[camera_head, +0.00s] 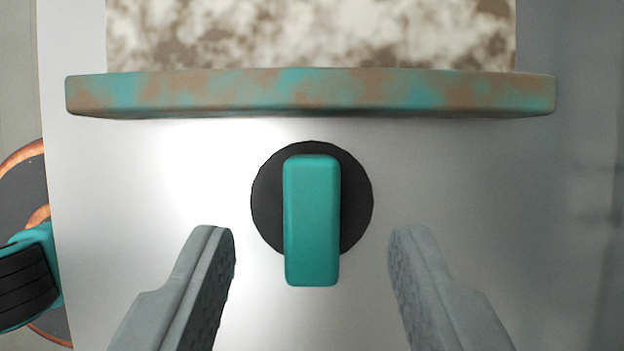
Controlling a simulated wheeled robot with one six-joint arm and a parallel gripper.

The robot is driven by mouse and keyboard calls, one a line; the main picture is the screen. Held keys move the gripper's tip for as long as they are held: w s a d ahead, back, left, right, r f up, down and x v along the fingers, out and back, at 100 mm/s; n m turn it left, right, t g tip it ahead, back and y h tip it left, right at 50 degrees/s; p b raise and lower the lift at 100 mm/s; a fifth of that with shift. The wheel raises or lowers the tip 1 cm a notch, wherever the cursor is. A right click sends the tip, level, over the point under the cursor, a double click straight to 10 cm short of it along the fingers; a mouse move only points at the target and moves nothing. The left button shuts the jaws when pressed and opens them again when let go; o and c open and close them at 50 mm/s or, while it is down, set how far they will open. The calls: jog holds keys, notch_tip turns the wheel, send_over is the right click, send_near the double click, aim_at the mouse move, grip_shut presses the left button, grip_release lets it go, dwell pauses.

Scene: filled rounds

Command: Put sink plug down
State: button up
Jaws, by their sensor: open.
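The sink plug shows as a black round disc (262,205) with a teal upright block-shaped handle (312,220) over it. It is on a shiny pale grey surface (130,180), in the middle of the view. My gripper (312,240) is open, with one grey finger on each side of the teal handle. Clear gaps show between both fingers and the handle, and neither finger touches it. The underside of the disc is hidden.
A teal and brown mottled bar (310,92) runs across behind the plug, with a brown and white speckled panel (310,35) beyond it. At the left edge is a dark round thing with a copper rim (22,155) and a teal and black part (30,280). The surface to the right is bare.

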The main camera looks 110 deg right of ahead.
aim_at(312, 233)
jog(key=shift+d+x, duration=0.15)
jog(key=shift+x, duration=1)
jog(key=shift+d+x, duration=0.2)
jog(key=shift+x, duration=1)
jog(key=shift+s+f, duration=0.1)
jog(key=shift+f, duration=0.05)
grip_shut()
notch_tip(312, 233, up, 10)
